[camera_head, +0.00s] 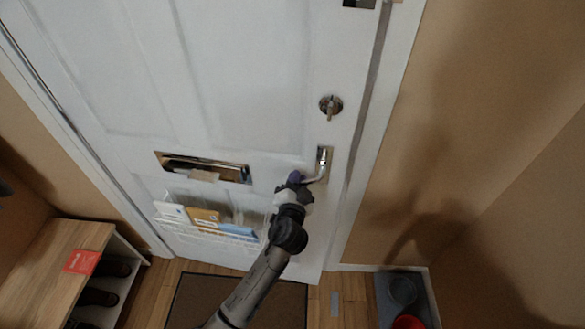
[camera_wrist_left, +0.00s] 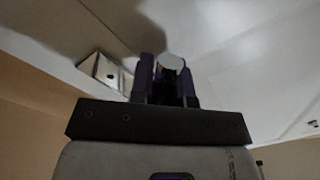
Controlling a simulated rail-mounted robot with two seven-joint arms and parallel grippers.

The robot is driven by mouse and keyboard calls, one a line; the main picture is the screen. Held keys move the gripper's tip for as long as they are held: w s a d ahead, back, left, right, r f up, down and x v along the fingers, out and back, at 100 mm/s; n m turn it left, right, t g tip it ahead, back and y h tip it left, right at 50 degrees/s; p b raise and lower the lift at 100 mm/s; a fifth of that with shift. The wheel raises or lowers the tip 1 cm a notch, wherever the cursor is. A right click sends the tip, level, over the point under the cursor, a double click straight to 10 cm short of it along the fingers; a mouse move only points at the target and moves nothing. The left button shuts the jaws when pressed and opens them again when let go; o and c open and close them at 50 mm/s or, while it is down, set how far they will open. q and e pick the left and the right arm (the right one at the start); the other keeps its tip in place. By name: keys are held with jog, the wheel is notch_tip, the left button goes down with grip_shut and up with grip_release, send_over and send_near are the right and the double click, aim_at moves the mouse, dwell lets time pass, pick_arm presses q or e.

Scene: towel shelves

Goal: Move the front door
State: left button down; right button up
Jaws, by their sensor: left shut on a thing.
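The white panelled front door (camera_head: 235,85) fills the middle of the head view. Its silver lever handle (camera_head: 322,160) is near the right edge, below a round lock with a thumb turn (camera_head: 331,106). My left gripper (camera_head: 296,179) is shut on the free end of the lever. In the left wrist view, the round handle end (camera_wrist_left: 171,62) shows between the purple fingers of my left gripper (camera_wrist_left: 166,82). The handle plate (camera_wrist_left: 103,70) shows to the left. A dark grey strip runs along the door's right edge; I cannot tell whether the door is ajar. My right gripper is not in view.
A mail slot (camera_head: 203,168) and a wire basket with letters (camera_head: 207,217) are on the door. A brown mat (camera_head: 190,300) lies below. A wooden shoe bench (camera_head: 45,265) stands left, and a grey tray with bowls (camera_head: 384,300) sits right by the wall.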

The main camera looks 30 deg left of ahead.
pick_arm(q)
jog(key=shift+w, duration=0.1)
jog(key=c, duration=1.1)
grip_release()
jog(key=b+v, duration=0.1)
jog(key=v, duration=1.3)
jog(key=shift+a+f, duration=0.1)
jog(key=shift+a, duration=0.05)
